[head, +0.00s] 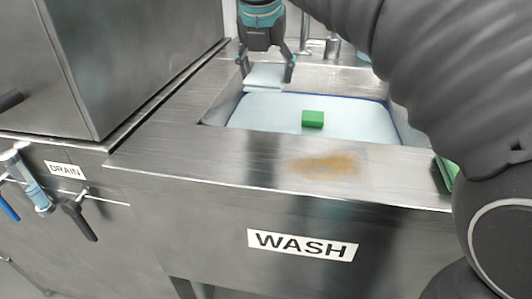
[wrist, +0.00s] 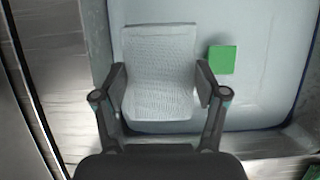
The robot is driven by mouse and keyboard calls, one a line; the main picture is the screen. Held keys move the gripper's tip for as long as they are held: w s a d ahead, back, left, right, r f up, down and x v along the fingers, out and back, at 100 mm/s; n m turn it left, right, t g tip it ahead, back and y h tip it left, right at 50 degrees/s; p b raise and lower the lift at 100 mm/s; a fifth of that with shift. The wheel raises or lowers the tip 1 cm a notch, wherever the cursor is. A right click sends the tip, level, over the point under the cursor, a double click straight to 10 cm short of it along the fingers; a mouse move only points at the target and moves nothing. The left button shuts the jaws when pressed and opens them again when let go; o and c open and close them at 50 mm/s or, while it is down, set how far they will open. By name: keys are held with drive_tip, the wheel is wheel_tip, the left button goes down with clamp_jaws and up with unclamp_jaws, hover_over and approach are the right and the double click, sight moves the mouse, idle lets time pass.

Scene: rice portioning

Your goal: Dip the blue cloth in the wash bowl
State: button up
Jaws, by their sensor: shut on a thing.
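My gripper (head: 266,73) is over the back left of the wash basin, pointing down. It is shut on a pale, whitish folded cloth (head: 265,76), held between its two fingers. In the wrist view, my gripper (wrist: 160,84) grips the cloth (wrist: 160,65) by its two sides, and a woven texture shows. The cloth looks white to pale grey rather than clearly blue. The wash basin (head: 222,108) is sunk in the steel counter and holds pale blue water (head: 265,116). The cloth's lower edge is at or just above the water; I cannot tell if it touches.
A green block (head: 313,118) is in the basin, right of the cloth; it also shows in the wrist view (wrist: 222,59). A brown stain (head: 325,165) marks the front ledge. Another green item (head: 447,171) is partly hidden by my arm. A tap (head: 305,35) stands behind.

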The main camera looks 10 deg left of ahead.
sight(268, 69)
drive_tip(key=shift+r, duration=2)
